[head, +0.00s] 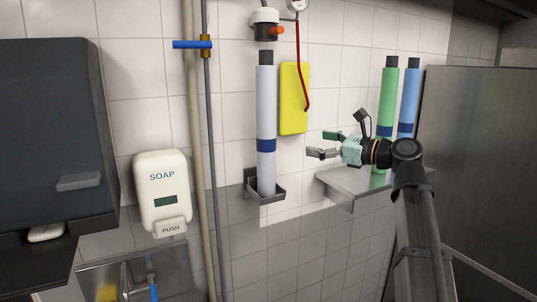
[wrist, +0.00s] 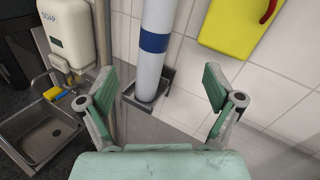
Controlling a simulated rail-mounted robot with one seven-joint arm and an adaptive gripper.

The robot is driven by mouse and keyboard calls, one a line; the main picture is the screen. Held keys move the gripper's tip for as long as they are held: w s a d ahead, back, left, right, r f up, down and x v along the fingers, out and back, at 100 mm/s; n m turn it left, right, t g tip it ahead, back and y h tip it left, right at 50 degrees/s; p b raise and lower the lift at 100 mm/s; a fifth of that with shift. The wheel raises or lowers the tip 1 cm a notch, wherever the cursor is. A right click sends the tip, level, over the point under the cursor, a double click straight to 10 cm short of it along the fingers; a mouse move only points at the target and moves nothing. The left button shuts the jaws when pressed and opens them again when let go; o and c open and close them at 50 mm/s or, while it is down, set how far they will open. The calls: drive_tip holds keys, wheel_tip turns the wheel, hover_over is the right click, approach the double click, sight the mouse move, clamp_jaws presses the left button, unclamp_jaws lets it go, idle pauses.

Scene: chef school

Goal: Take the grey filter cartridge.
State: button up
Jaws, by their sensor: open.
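The grey filter cartridge (head: 266,110) is a tall, pale grey-blue cylinder with a dark cap and a dark blue band. It stands upright in a small metal bracket (head: 270,196) on the tiled wall, below a white and black filter head (head: 265,22). In the wrist view the cartridge (wrist: 153,62) stands ahead, between the directions of the fingers, with its top out of frame. My gripper (head: 322,144) is open and empty, to the right of the cartridge in the head view and apart from it. In the wrist view its fingers (wrist: 157,90) are spread wide.
A green cartridge (head: 388,95) and a blue cartridge (head: 409,92) stand on a metal shelf (head: 350,186) behind my arm. A yellow board (head: 294,97) with a red hose hangs right of the grey cartridge. A soap dispenser (head: 162,188) and pipes (head: 207,120) are left.

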drive_tip(key=m, duration=0.2)
drive_tip(key=p, duration=0.3)
approach(274, 135)
drive_tip(key=shift+m, duration=0.3)
drive_tip(key=x, duration=0.6)
drive_tip(key=shift+w+a+r, duration=0.15)
drive_tip(key=shift+w+a, duration=0.1)
drive_tip(key=shift+w, duration=0.05)
drive_tip(key=shift+p+x, duration=1.3)
drive_tip(key=shift+x, duration=1.8)
drive_tip(key=c, duration=1.6)
clamp_jaws()
drive_tip(key=shift+r, duration=0.15)
